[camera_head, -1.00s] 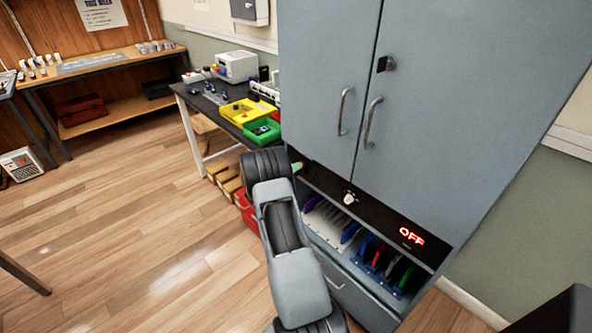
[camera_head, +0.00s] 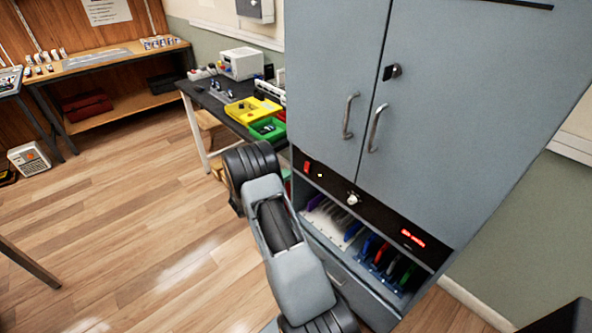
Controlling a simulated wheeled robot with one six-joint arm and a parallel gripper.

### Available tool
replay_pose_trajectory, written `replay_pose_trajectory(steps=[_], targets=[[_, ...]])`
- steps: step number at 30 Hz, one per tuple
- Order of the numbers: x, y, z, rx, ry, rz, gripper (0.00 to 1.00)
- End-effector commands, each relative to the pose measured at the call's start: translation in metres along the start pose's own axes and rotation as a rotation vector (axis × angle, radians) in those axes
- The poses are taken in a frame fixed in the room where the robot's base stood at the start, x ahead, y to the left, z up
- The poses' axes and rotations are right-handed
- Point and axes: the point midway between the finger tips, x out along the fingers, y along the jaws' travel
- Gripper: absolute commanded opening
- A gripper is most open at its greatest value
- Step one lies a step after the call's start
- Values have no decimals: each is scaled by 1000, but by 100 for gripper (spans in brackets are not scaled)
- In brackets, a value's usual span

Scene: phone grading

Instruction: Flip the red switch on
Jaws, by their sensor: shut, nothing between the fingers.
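The red switch (camera_head: 307,166) is a small red rocker at the left end of the black control panel (camera_head: 375,212) on the grey cabinet. A small yellowish light (camera_head: 320,175) shows just right of it. The display (camera_head: 413,239) at the panel's right end is lit with small red text, too small to read surely. My arm rises from the bottom, and its dark wrist is left of the switch, apart from it in the picture. My gripper's fingers are hidden behind the arm. The switch's exact tilt is too small to tell.
A white knob (camera_head: 353,199) is mid-panel. Below, an open rack (camera_head: 345,240) holds several coloured upright pieces. The cabinet doors (camera_head: 432,110) are shut, with two protruding handles. Left stands a dark-topped bench with a yellow tray (camera_head: 252,110) and a green tray (camera_head: 268,129).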

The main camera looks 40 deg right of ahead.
Motion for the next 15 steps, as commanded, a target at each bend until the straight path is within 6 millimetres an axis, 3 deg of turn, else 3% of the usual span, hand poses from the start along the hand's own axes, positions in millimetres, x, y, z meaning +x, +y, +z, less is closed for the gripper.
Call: replay_pose_trajectory(steps=[6, 15], targets=[[-35, -8, 0, 0, -3, 0, 0], [-54, -12, 0, 1, 1, 0, 0]])
